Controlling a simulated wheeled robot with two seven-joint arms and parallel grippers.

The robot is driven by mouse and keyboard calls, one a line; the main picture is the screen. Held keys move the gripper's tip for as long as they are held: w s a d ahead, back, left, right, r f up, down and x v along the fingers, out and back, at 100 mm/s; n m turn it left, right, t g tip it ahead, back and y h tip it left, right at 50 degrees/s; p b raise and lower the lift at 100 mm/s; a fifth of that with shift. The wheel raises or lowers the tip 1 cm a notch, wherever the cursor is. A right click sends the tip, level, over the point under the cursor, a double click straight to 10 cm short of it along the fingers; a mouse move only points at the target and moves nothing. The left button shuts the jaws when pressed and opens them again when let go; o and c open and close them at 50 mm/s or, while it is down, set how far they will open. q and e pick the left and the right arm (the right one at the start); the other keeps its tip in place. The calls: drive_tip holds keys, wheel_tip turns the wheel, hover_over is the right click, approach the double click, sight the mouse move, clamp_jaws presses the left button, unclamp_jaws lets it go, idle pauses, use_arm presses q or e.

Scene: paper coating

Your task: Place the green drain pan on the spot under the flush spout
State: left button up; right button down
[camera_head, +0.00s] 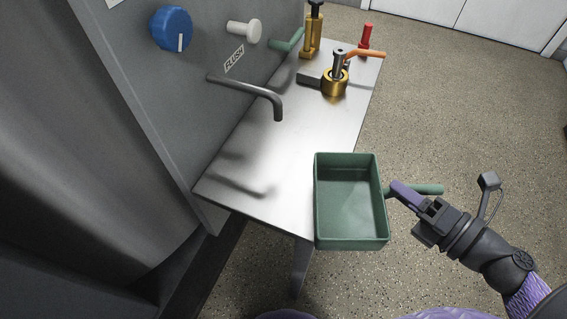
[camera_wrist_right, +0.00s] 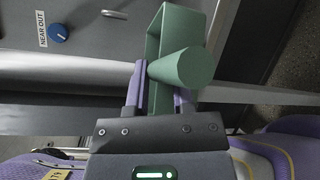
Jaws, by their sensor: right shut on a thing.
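The green drain pan (camera_head: 349,200) is a rectangular tray with a side handle (camera_head: 428,189). In the head view it is in front of the near right edge of the metal shelf and overlaps it in the picture. My right gripper (camera_head: 401,190) is shut on its handle; the wrist view shows the pan (camera_wrist_right: 178,28) beyond the purple fingers, with the round handle end (camera_wrist_right: 181,68) between them. The pan looks empty and roughly level. The flush spout (camera_head: 278,108) is a dark bent pipe over the shelf, up and left of the pan. My left gripper is not in view.
The metal shelf (camera_head: 300,145) is bare below the spout. Brass fittings (camera_head: 335,82) and a red-topped part (camera_head: 366,38) stand at its far end. The grey panel (camera_head: 150,70) holds a blue knob (camera_head: 171,28) and a white knob (camera_head: 243,30). Speckled floor lies to the right.

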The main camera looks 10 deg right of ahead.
hover_over(359, 182)
drive_tip(key=shift+r+y, duration=0.3)
drive_tip(key=p+x, duration=0.1)
drive_tip(key=x, duration=0.5)
drive_tip(key=r+p+x, duration=0.1)
drive_tip(key=x, duration=0.2)
drive_tip(key=shift+d+p, duration=0.1)
drive_tip(key=shift+p, duration=0.25)
drive_tip(key=f+b, duration=0.2)
drive_tip(key=f, duration=0.1)
drive_tip(key=f+b, duration=0.1)
drive_tip(key=shift+w+a+f+b, duration=0.2)
drive_tip(key=shift+w+b, duration=0.1)
drive_tip(key=shift+b, duration=0.05)
drive_tip(key=shift+r, duration=0.2)
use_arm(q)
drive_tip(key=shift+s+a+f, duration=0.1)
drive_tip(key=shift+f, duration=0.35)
use_arm(e)
drive_tip(key=shift+c, duration=2.4)
unclamp_jaws()
